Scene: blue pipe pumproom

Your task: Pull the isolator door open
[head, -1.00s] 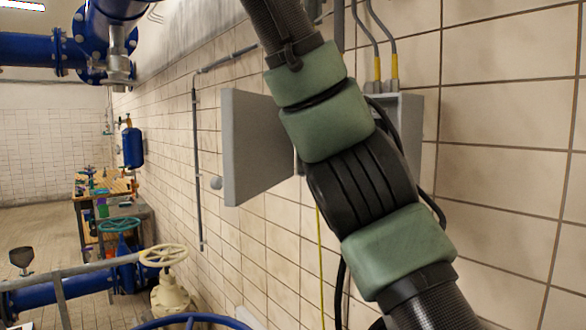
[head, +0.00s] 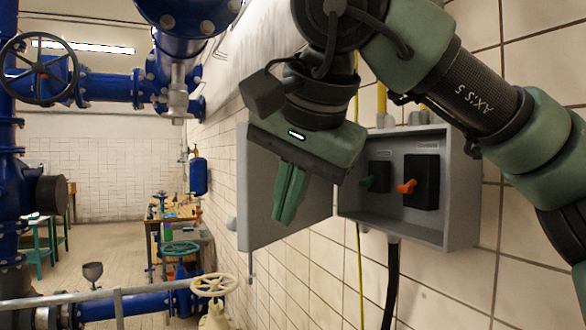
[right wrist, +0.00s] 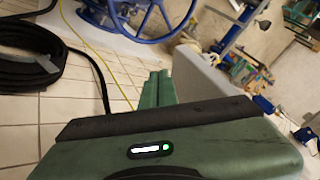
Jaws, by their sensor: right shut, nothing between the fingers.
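The grey isolator door (head: 258,215) stands wide open, swung out to the left of its wall box (head: 462,200). Its inner face is towards me, and a round knob (head: 231,223) shows past its outer edge. My right gripper (head: 284,218) points down in front of the door's inner face, its green fingers shut and empty. Whether it touches the door cannot be told. In the right wrist view, the shut fingers (right wrist: 157,82) are beside the grey door panel (right wrist: 207,82). The left gripper is out of view.
A black cable (head: 391,285) hangs below. A cream handwheel (head: 215,284) and a railing (head: 100,297) stand at lower left. My right arm crosses the upper right.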

